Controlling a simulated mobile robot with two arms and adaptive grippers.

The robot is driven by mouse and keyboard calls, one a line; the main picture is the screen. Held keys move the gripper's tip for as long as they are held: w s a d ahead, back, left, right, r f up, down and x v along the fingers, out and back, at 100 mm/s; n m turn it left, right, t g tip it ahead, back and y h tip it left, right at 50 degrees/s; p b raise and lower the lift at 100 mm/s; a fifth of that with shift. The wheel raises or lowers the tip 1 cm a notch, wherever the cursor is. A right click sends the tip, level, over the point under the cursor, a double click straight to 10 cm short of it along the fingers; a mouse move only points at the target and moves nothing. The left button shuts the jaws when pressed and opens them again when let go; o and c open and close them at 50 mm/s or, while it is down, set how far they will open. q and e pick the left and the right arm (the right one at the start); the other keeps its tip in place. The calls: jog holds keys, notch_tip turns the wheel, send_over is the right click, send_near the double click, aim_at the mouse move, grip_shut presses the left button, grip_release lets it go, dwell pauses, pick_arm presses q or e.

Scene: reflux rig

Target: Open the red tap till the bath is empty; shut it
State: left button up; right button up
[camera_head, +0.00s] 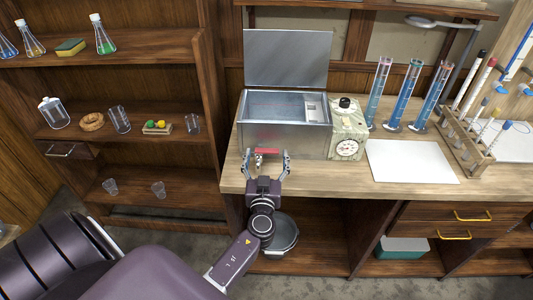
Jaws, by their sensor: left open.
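The metal water bath (262,139) stands on the bench (350,181) with its lid (288,58) raised. Some water shows inside it. The red tap (266,151) is low on the bath's front, with a small metal spout below its handle. My left gripper (268,165) is open, with one finger on each side of the tap, near the bench's front edge. I cannot tell whether the fingers touch it. A round grey vessel (282,240) stands under the bench, partly hidden by my left wrist. My right gripper is not in view.
A control box with a dial (346,150) adjoins the bath on the right. Blue measuring cylinders (402,97), a white sheet (411,161) and a wooden rack (466,136) lie farther right. Shelves with flasks and cups (118,118) are at left.

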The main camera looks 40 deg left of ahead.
pick_arm(q)
jog(key=shift+w, duration=0.1)
jog(key=shift+c, duration=0.4)
jog(key=c, duration=1.1)
